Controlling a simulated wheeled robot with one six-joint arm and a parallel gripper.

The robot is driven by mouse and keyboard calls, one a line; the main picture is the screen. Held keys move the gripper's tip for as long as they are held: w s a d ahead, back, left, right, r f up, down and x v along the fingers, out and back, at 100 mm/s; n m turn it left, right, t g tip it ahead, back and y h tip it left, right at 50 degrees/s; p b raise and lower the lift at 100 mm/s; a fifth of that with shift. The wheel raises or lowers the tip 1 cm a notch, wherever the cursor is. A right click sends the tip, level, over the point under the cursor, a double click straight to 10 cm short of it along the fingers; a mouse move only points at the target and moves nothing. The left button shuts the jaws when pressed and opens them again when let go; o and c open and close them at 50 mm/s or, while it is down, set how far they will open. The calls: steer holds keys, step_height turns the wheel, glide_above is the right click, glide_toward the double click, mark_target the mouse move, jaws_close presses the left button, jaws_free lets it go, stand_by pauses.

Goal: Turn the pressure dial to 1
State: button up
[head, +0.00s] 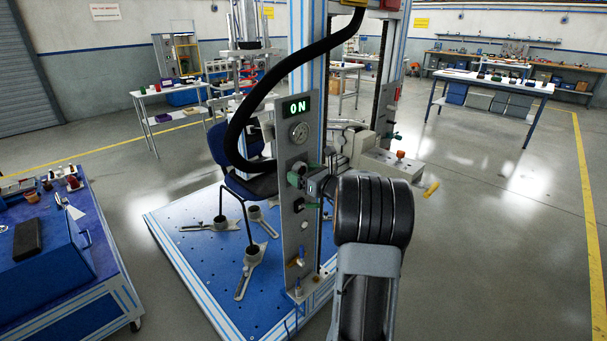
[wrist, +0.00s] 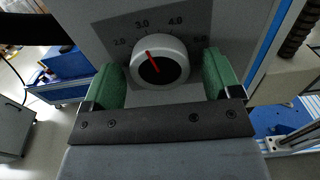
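The pressure dial (wrist: 176,50) is a round light-grey knob with a dark centre and a red pointer, on a grey panel in the wrist view. The pointer tilts up and left, close to the 3.0 mark. Marks 3.0 and 4.0 are readable; the outer ones are blurred, and no 1 is readable. My gripper (wrist: 163,72) is open, its green finger pads on either side of the knob with a gap on each side. In the head view my gripper (head: 311,184) is at the panel, and the dial is hard to make out behind it.
A blue chair (head: 225,147) stands on the blue platform (head: 185,232) behind. A blue workbench (head: 60,290) is at left; floor at right is clear.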

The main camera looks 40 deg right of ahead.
steer(key=c, duration=0.9)
steer(key=shift+f+b, duration=0.15)
steer(key=shift+b, duration=0.35)
steer(key=n+b, duration=0.2)
steer(key=b, duration=0.1)
steer(key=shift+f, duration=0.25)
steer(key=n+b, duration=0.9)
steer(key=b, duration=0.6)
steer(key=shift+d+n, duration=0.1)
steer(key=shift+n, duration=0.3)
steer(key=n+b, duration=0.3)
steer(key=b, duration=0.1)
steer(key=shift+r+n, duration=0.3)
steer(key=shift+n, duration=0.1)
steer(key=shift+r, duration=0.1)
